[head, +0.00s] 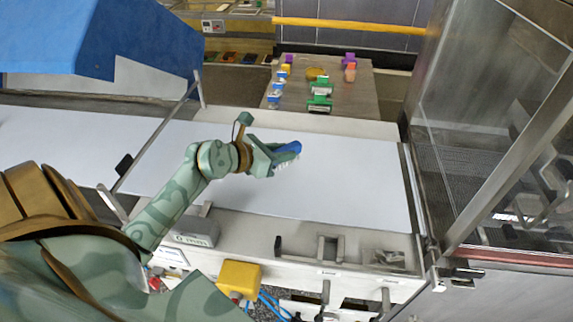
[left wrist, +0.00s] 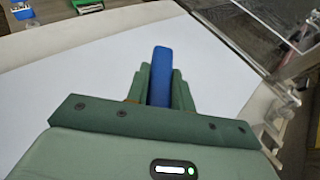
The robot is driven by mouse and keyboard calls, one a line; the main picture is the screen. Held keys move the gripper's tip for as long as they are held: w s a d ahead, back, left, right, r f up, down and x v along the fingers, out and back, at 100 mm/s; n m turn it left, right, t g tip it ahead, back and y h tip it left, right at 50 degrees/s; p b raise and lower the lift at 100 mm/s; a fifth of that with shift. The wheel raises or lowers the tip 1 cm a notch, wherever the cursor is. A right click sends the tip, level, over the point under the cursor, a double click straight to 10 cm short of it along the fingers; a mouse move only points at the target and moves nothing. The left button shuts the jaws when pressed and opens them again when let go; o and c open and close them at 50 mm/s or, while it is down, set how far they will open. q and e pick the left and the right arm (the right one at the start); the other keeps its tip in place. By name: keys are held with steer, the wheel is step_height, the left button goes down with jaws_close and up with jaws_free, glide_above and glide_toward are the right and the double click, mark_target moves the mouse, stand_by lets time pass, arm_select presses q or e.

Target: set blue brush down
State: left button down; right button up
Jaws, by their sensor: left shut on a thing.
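The blue brush (head: 290,148) is in my left gripper (head: 276,159), over the white belt (head: 350,185) in the head view. The white belt (left wrist: 100,75) lies beneath. I cannot tell whether the brush touches the belt. My right gripper is not in view.
A table (head: 350,97) behind the belt holds several small coloured things, among them a green one (head: 320,103). A clear-walled machine (head: 490,130) bounds the belt on the right. A blue cover (head: 100,40) stands at the back left. The belt around my gripper is clear.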

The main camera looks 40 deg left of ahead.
mark_target(287, 164)
arm_select(q)
steer(key=shift+w+d+f, duration=0.2)
steer(key=shift+w+f, duration=0.25)
steer(key=shift+f, duration=0.2)
steer(key=f, duration=0.1)
steer(key=f+b, duration=0.1)
steer(key=f, duration=0.1)
steer(key=shift+w+f, duration=0.3)
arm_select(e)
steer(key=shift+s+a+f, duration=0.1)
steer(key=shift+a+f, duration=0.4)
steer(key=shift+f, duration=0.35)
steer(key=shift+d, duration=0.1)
arm_select(q)
steer(key=c, duration=1.2)
jaws_free()
steer(key=shift+f, duration=0.1)
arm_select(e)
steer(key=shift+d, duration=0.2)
